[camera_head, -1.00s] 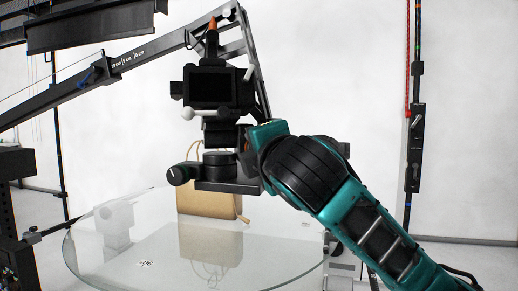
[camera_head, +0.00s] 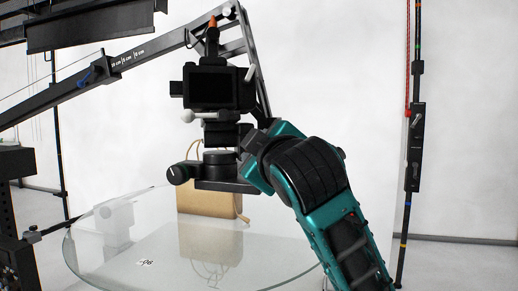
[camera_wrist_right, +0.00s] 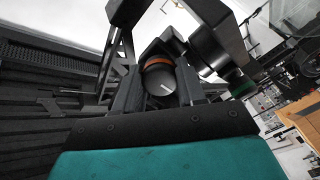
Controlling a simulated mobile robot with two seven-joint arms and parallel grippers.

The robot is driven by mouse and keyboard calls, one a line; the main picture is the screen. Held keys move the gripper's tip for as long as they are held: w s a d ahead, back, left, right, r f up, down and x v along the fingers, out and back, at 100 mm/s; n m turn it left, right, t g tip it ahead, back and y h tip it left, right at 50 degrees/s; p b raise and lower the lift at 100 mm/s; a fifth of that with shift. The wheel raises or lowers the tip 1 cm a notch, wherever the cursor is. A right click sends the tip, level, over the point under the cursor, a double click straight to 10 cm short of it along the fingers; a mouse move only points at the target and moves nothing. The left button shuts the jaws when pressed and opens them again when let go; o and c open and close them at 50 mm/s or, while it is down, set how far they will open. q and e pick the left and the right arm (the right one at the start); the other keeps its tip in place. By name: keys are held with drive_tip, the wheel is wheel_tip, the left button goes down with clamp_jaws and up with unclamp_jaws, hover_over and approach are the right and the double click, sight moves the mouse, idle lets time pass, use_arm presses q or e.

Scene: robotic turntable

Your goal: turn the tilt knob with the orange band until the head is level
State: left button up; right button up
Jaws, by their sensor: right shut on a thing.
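The tilt knob with the orange band (camera_wrist_right: 158,64) shows in the right wrist view; its dark end face carries a white line. My right gripper (camera_wrist_right: 158,84) is shut on this knob, a finger on each side. In the head view my right wrist hides the knob and the fingertips, at the right side of the black head (camera_head: 221,136). The head carries a black camera (camera_head: 218,88) with a dark screen. The camera looks near upright; I cannot tell exactly how level the head is. My left gripper is not in view.
A second black knob (camera_head: 178,174) with a white mark sits at the head's lower left. Below is a round glass turntable (camera_head: 110,262), with a tan bag (camera_head: 205,205) behind the head. A crane arm (camera_head: 150,50) crosses the upper left. A black pole (camera_head: 416,130) stands at right.

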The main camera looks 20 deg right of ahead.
drive_tip(key=m, duration=0.5)
drive_tip(key=shift+f+m, duration=0.1)
drive_tip(key=shift+m, duration=0.2)
idle(0.4)
drive_tip(key=o, duration=1.1)
drive_tip(key=shift+c, duration=0.2)
drive_tip(key=s+b, duration=0.1)
drive_tip(key=s, duration=1.2)
drive_tip(key=shift+a, duration=0.4)
